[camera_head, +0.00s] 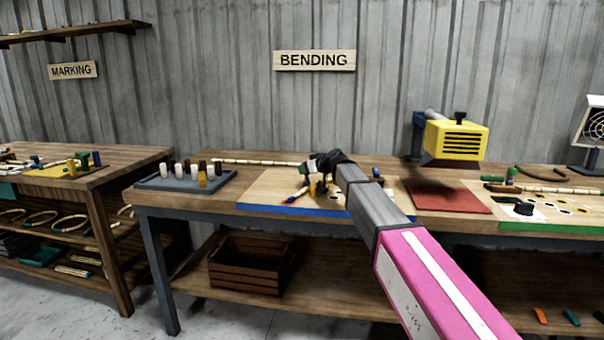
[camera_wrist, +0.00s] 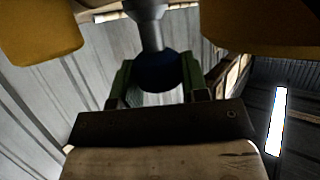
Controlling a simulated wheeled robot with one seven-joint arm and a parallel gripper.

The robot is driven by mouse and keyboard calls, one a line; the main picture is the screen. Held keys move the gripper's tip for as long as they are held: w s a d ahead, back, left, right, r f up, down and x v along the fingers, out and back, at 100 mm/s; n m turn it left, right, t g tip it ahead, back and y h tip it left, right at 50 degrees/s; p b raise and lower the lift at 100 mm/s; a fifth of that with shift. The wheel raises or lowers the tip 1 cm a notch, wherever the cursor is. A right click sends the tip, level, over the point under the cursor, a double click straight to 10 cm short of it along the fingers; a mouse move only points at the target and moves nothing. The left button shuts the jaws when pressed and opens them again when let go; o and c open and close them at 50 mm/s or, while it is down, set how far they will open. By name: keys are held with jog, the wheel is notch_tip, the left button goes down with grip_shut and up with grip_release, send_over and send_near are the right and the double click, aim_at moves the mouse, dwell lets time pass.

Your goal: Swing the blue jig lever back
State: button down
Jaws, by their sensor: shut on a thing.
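My gripper (camera_head: 322,166) is black in the head view and reaches down over the blue-edged board (camera_head: 270,187) on the middle bench. In the wrist view, a grey shaft with a dark blue rounded end, the jig lever (camera_wrist: 158,72), stands between green upright brackets (camera_wrist: 193,78). Two blurred yellow-orange blocks fill the upper corners on either side of the shaft. My gripper is shut on the lever, though the contact itself is not clear. My arm and gripper hide most of the jig in the head view.
A grey tray of pegs (camera_head: 186,182) stands left on the bench. A yellow heat tool (camera_head: 455,140) hangs over a red mat (camera_head: 447,198) to the right. A green-edged board (camera_head: 560,227) lies further right. A wooden crate (camera_head: 250,268) sits on the lower shelf.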

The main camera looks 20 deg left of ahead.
jog(key=shift+w+d+m+t+h, duration=0.35)
jog(key=shift+w+m+t, duration=0.1)
jog(key=shift+w, duration=0.4)
jog(key=shift+w+d+m+t+h, duration=0.25)
jog(key=shift+w+d+m+t, duration=0.2)
jog(key=shift+w, duration=0.4)
jog(key=shift+w+d+m+t+h, duration=0.3)
jog(key=shift+w+m+t, duration=0.15)
jog(key=shift+w, duration=0.4)
jog(key=c, duration=0.6)
grip_release()
jog(key=shift+s, duration=0.1)
jog(key=v, duration=1)
jog(key=shift+s+d+r, duration=0.15)
jog(key=shift+d+r, duration=0.05)
jog(key=shift+d, duration=0.05)
